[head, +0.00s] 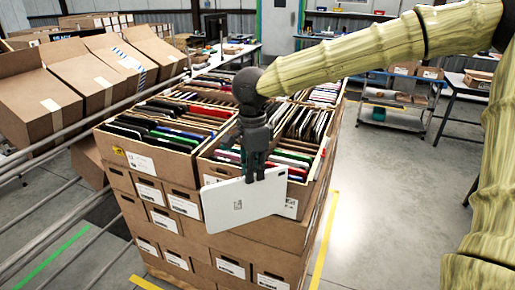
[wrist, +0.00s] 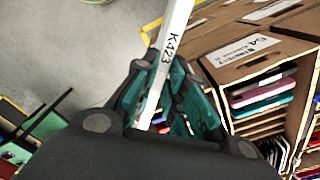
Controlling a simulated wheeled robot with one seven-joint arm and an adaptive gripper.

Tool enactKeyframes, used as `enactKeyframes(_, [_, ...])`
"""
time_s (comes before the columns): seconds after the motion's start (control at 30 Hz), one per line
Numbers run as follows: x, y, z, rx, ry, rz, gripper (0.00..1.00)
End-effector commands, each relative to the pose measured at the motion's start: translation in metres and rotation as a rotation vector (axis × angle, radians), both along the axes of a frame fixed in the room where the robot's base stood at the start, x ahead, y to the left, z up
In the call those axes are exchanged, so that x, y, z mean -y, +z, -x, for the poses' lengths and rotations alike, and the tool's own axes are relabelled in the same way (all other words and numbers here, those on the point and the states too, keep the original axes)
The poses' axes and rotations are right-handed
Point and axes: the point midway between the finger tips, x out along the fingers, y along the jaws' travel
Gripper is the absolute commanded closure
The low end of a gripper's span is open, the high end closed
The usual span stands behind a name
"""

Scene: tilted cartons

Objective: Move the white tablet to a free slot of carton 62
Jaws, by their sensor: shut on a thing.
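The white tablet (head: 238,203) hangs from my gripper (head: 254,172) in the head view, its flat face turned to the camera and slightly tilted. My gripper is shut on its upper edge. In the wrist view the tablet shows edge-on as a white strip marked K423 (wrist: 171,50), between the fingers (wrist: 165,105). The tablet hangs in front of the near right open carton (head: 208,177) of the stack and hides part of its front wall. I cannot read the number 62 on any carton, so I cannot tell which is carton 62.
Open cartons filled with upright coloured devices top the stack, including the near left carton (head: 150,162). Tilted brown cartons (head: 90,70) stand on a rack with metal rails (head: 70,140) at left. A cart (head: 395,105) stands behind right. The floor (head: 385,205) at right is clear.

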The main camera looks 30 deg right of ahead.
Motion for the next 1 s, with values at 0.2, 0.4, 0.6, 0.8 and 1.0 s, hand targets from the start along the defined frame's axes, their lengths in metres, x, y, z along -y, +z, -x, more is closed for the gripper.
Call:
enactKeyframes(0.2, [-0.012,-0.048,0.002,-0.003,0.235,-0.002,1.0])
enactKeyframes(0.4, [-0.023,-0.09,0.003,-0.004,0.448,-0.003,1.0])
enactKeyframes(0.6, [-0.033,-0.132,0.004,-0.003,0.666,-0.002,1.0])
enactKeyframes(0.8, [-0.044,-0.176,0.006,-0.002,0.893,-0.003,1.0])
enactKeyframes(1.0, [-0.056,-0.224,0.007,-0.002,1.135,-0.003,1.0])
